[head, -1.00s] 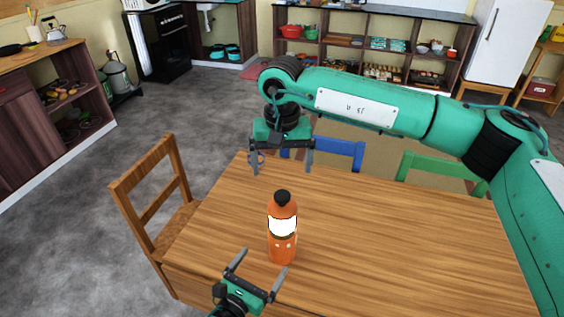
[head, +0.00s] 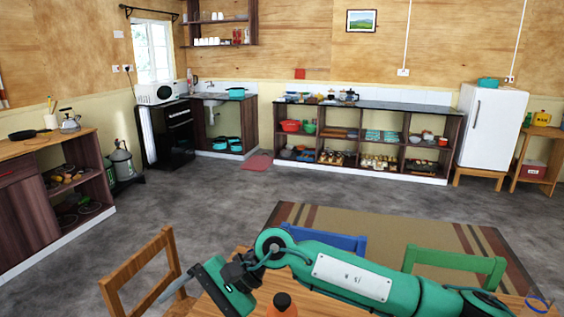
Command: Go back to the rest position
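My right arm comes in from the right along the bottom of the head view, bent at the wrist above the table. Its gripper (head: 176,287) is at the lower left, over the table's left end and near the wooden chair. A grey finger shows, but the finger gap is not clear. My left gripper is out of view.
A wooden chair (head: 146,268), a blue chair (head: 330,240) and a green chair (head: 455,262) surround the wooden table (head: 207,305). Shelves, a stove (head: 172,135) and a white fridge (head: 492,128) line the walls. Grey floor is open beyond the chairs.

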